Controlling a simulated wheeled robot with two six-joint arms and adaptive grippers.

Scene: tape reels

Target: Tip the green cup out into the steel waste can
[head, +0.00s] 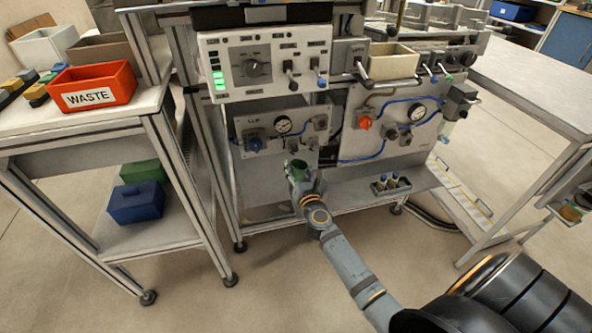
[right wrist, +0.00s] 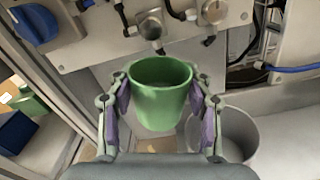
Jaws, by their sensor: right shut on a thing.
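The green cup (right wrist: 161,92) is held between the two fingers of my right gripper (right wrist: 159,108) in the right wrist view. Its mouth faces up, and I cannot make out any contents. In the head view the cup (head: 297,166) shows small at the tip of my right gripper (head: 299,176), in front of the test bench. The steel waste can (right wrist: 238,134) is a grey, open-topped can to the right of the cup and partly behind the right finger. I cannot make it out in the head view. My left gripper is not in view.
The bench panel (head: 265,68) with knobs, gauges and blue hoses stands close behind the cup. A red bin marked WASTE (head: 96,88) is on the left table. Blue (head: 136,203) and green (head: 143,172) boxes sit on its lower shelf. The floor in front is clear.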

